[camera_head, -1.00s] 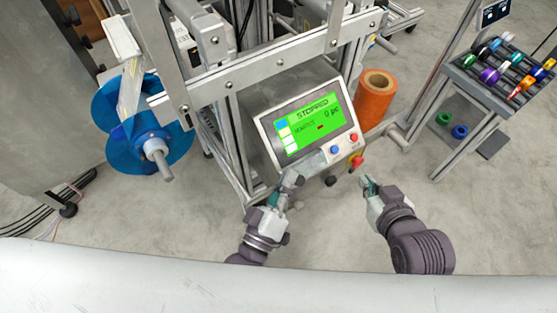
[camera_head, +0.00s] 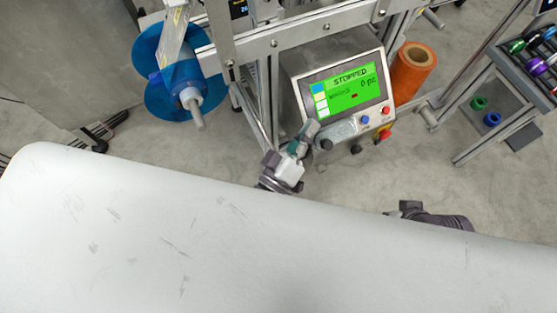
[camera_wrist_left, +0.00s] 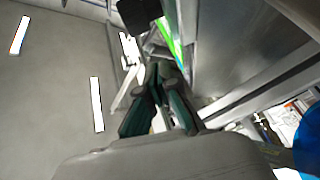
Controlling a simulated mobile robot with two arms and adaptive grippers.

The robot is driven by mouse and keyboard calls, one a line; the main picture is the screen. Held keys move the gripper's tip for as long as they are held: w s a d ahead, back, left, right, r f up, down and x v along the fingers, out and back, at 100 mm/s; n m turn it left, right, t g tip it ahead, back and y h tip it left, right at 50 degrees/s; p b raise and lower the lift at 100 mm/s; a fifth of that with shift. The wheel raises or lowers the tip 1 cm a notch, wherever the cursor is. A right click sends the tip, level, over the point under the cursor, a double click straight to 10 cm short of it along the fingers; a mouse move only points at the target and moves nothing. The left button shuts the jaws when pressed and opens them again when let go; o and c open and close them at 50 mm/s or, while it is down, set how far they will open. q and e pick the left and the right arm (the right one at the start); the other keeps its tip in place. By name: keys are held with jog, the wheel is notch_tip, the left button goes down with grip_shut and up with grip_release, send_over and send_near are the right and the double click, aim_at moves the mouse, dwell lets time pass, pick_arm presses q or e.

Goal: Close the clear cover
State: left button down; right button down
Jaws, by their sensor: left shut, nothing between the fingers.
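I cannot make out a clear cover for certain in either view. The machine's control panel (camera_head: 347,88) has a green screen reading STOPPED. A small rounded grey, glossy piece (camera_head: 345,130) lies at the panel's lower edge, beside the buttons; I cannot tell whether it is part of the cover. My left gripper (camera_head: 311,131) is shut and empty just left of this piece; I cannot tell whether they touch. Its green-padded fingers (camera_wrist_left: 160,85) also show together in the left wrist view. My right arm (camera_head: 430,217) shows only in part, and its gripper is hidden.
A blue reel (camera_head: 170,85) on a spindle is at the left of the metal frame (camera_head: 295,35). An orange roll (camera_head: 413,70) stands right of the panel. A rack with colored spools (camera_head: 535,55) is at far right.

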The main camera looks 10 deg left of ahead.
pick_arm(q)
jog(key=v, duration=1)
pick_arm(e)
jog(key=shift+s+r, duration=0.25)
jog(key=shift+s, duration=0.1)
pick_arm(q)
jog(key=shift+a+r, duration=0.1)
jog(key=shift+r, duration=0.05)
